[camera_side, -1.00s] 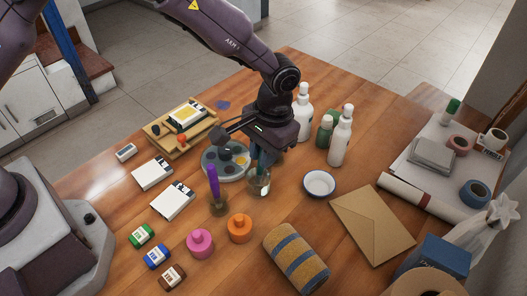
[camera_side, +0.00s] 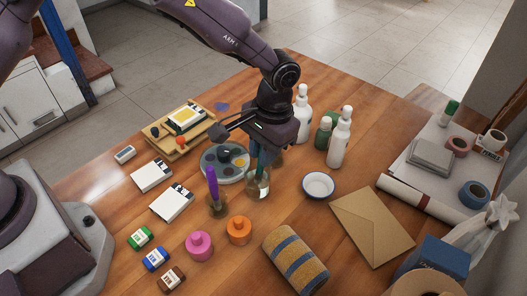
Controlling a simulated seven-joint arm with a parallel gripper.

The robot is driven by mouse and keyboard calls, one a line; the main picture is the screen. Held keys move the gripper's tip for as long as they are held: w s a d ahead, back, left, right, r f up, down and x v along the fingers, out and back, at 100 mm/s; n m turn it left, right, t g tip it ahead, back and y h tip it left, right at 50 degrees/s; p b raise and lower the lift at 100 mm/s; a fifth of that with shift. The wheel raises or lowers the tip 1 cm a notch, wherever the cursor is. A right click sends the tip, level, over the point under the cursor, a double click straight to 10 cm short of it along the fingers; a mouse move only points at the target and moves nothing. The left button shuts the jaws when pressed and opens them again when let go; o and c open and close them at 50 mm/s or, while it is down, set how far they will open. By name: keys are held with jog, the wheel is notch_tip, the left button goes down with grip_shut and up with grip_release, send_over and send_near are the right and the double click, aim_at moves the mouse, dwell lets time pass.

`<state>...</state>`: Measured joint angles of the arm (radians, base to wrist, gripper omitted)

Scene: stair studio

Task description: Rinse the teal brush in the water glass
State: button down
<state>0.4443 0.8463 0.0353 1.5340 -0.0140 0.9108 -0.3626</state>
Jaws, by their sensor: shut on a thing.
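My gripper (camera_side: 262,146) points down over the middle of the table and is shut on the teal brush (camera_side: 261,163). Only a short teal length of the brush shows below the jaws. The brush stands roughly upright with its lower end inside the water glass (camera_side: 258,188), a small clear vessel on the wood. I cannot tell whether the bristles touch the glass bottom.
A grey round palette (camera_side: 212,166) lies just left of the glass. A purple brush (camera_side: 213,182) stands in a jar (camera_side: 217,207) in front. White bottles (camera_side: 341,138) stand behind right. A white bowl (camera_side: 318,185) is to the right. Pink (camera_side: 200,246) and orange (camera_side: 238,230) pots stand nearer.

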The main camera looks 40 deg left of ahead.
jog(key=shift+r, duration=3.3)
jog(key=shift+r, duration=2.5)
